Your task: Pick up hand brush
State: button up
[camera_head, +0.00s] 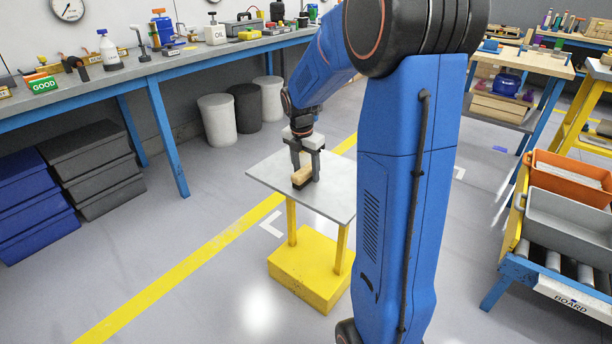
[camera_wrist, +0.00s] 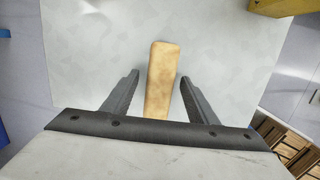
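The hand brush (camera_head: 302,178) lies on a small grey-topped stand with yellow legs and a yellow base; its top is tan wood with dark bristles below. In the wrist view the brush's wooden back (camera_wrist: 160,80) runs lengthwise between the two fingers, with a gap on each side. My gripper (camera_head: 307,172) points down at the brush. In the wrist view my gripper (camera_wrist: 160,85) is open, its dark fingers apart from the wood. The near end of the brush is hidden behind the gripper's body.
The stand's top (camera_head: 335,200) is otherwise bare. A long workbench (camera_head: 160,66) with bottles and tools runs along the back wall. White and dark bins (camera_head: 217,120) stand under it. Dark and blue crates (camera_head: 100,170) are at the left. A roller rack with an orange tray (camera_head: 570,178) stands at the right.

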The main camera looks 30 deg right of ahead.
aim_at(306, 169)
jog(key=c, duration=1.2)
notch_tip(306, 169, up, 10)
jog(key=shift+r, duration=0.1)
jog(key=o, duration=0.3)
jog(key=shift+c, duration=0.3)
